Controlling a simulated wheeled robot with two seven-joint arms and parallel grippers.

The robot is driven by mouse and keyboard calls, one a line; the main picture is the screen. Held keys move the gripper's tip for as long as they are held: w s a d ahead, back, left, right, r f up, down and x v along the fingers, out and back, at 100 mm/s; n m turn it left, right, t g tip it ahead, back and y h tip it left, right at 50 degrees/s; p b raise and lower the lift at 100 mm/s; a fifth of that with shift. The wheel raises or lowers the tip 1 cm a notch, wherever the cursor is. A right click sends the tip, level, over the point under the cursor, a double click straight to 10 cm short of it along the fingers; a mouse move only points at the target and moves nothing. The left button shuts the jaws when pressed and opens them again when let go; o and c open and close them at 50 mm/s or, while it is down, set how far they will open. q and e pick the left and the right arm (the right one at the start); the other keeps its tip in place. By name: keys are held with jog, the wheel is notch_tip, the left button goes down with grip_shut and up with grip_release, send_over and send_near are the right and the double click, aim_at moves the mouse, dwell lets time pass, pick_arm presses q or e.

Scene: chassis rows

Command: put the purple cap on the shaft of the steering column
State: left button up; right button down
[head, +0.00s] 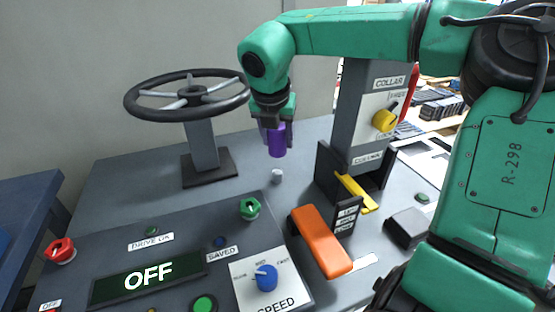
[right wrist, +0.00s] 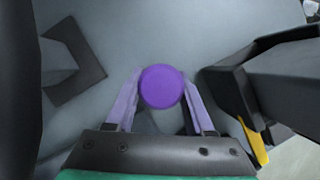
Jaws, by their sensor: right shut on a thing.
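The purple cap (head: 277,142) is held upright in my right gripper (head: 276,130), above the table and clear of it. In the right wrist view the round cap (right wrist: 162,87) sits between the two fingers. The steering column (head: 203,146) stands to the left of the cap on a dark square base. It carries a black steering wheel (head: 128,104) with grey spokes and a round hub (head: 192,92) in the middle. I cannot clearly make out a bare shaft end at the hub. My left gripper is not in view.
A small pale cylinder (head: 277,176) stands on the table below the cap. The collar column (head: 360,110) with a yellow knob stands to the right. Table between the columns is mostly clear.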

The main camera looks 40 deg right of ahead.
notch_tip(320, 180, up, 10)
jog(key=shift+r+p, duration=0.25)
jog(key=shift+p, duration=0.35)
pick_arm(q)
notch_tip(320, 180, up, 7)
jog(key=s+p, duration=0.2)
jog(key=p, duration=0.4)
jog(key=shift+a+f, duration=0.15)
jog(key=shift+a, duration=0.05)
pick_arm(e)
notch_tip(320, 180, up, 7)
jog(key=shift+r, duration=0.15)
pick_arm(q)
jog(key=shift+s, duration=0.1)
